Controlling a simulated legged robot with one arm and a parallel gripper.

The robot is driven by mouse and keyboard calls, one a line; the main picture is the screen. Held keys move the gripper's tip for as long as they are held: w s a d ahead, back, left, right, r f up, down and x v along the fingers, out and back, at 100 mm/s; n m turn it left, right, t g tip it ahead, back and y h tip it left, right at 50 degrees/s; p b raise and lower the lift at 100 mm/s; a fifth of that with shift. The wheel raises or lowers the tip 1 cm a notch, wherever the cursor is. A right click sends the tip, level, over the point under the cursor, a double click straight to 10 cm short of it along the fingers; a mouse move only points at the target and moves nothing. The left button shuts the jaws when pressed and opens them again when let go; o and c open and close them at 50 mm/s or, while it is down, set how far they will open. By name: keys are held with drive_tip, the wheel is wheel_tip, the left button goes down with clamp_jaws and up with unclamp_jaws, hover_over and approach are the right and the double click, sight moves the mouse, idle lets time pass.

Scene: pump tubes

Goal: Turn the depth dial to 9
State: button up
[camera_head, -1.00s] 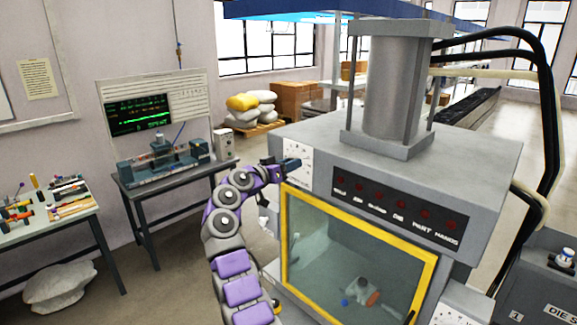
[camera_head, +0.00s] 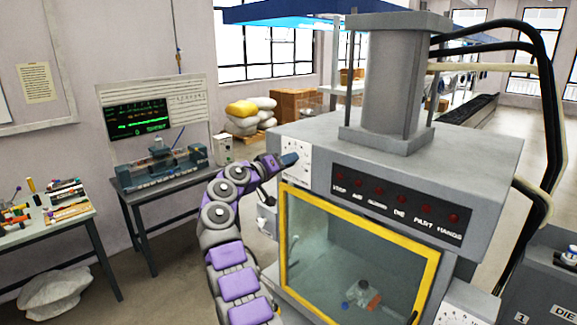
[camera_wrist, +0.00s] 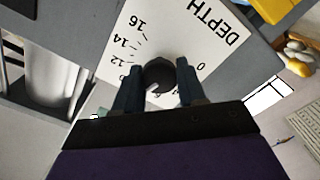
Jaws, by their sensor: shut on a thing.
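The depth dial is a round dark knob (camera_wrist: 158,74) on a white plate (camera_wrist: 205,32) marked DEPTH, with 16, 14, 12 and 0 legible in the wrist view. My gripper (camera_wrist: 157,82) is shut on the knob, one dark finger on each side. A light pointer mark shows on the knob's near side, but the number it faces is hidden by my gripper. In the head view the plate (camera_head: 297,162) is at the upper left of the grey machine's front, and my gripper (camera_head: 288,160) covers the dial there.
The grey machine (camera_head: 480,150) has a row of red lamps and a yellow-framed window (camera_head: 360,225) below the plate. A bench with a screen (camera_head: 138,118) stands to the left. A tool table (camera_head: 50,240) is at far left.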

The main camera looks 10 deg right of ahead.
drive_tip(key=shift+w+a, duration=0.1)
drive_tip(key=shift+a, duration=0.2)
drive_tip(key=o, duration=1)
drive_tip(key=shift+a, duration=0.4)
drive_tip(key=shift+o, duration=0.2)
drive_tip(key=b+v, duration=0.2)
drive_tip(key=v, duration=1.6)
drive_tip(key=shift+w, duration=0.2)
drive_tip(key=shift+a, duration=0.1)
